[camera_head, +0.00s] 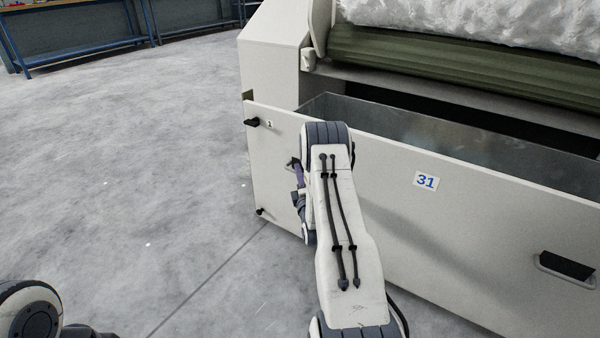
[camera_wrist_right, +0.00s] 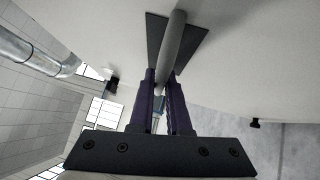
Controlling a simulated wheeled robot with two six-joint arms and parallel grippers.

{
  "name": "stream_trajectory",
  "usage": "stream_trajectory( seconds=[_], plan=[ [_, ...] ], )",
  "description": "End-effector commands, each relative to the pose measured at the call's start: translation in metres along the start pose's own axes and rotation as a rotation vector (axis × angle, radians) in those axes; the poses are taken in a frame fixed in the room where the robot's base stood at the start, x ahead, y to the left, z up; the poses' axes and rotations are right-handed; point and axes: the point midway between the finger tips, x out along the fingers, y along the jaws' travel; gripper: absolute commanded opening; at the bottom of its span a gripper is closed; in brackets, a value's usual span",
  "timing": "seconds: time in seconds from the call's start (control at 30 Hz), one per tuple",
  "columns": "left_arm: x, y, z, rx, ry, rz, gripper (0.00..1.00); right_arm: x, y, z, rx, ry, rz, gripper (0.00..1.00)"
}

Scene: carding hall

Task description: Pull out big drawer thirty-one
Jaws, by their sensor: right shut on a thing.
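The big drawer has a wide white front panel (camera_head: 400,215) with a blue "31" label (camera_head: 426,181). It stands partly pulled out of the white machine, its grey metal inside (camera_head: 450,138) showing behind the panel. My right gripper (camera_head: 297,172), mostly hidden by its own arm in the head view, is at the left part of the panel. In the right wrist view, its purple fingers (camera_wrist_right: 162,97) are shut on a grey bar handle (camera_wrist_right: 172,45) in front of a dark recess. My left gripper is out of view.
A second bar handle (camera_head: 566,268) is at the panel's right. Small black latches (camera_head: 252,122) sit at its left edge. White fibre (camera_head: 470,18) lies over a green roller (camera_head: 450,62) above. The concrete floor (camera_head: 130,180) is clear to the left; blue benches (camera_head: 85,40) stand far back.

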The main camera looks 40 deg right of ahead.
Motion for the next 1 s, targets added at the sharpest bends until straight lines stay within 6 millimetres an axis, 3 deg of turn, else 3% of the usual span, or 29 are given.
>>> stream_trajectory(
  seconds=[0.07, 0.1, 0.13, 0.17, 0.57, 0.97, 1.0],
  plan=[
    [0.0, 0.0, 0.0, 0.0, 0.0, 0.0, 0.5, -0.002, -0.002, 0.001, -0.001, -0.008, -0.005, 0.0],
    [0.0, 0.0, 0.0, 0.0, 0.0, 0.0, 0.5, -0.002, -0.002, 0.001, -0.001, -0.007, -0.005, 0.3],
    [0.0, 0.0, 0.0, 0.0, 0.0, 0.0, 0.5, -0.002, -0.001, 0.0, 0.0, -0.006, -0.005, 0.41],
    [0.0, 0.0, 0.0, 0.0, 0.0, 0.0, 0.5, -0.001, -0.001, 0.0, 0.0, -0.005, -0.004, 0.44],
    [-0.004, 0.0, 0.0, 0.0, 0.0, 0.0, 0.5, -0.006, 0.001, -0.002, 0.0, 0.0, -0.004, 0.44],
    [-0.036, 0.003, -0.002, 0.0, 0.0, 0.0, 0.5, -0.079, 0.001, 0.001, 0.002, -0.003, -0.01, 0.44],
    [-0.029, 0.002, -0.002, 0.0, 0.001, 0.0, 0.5, -0.084, -0.003, 0.0, 0.001, -0.003, -0.006, 0.44]
  ],
)
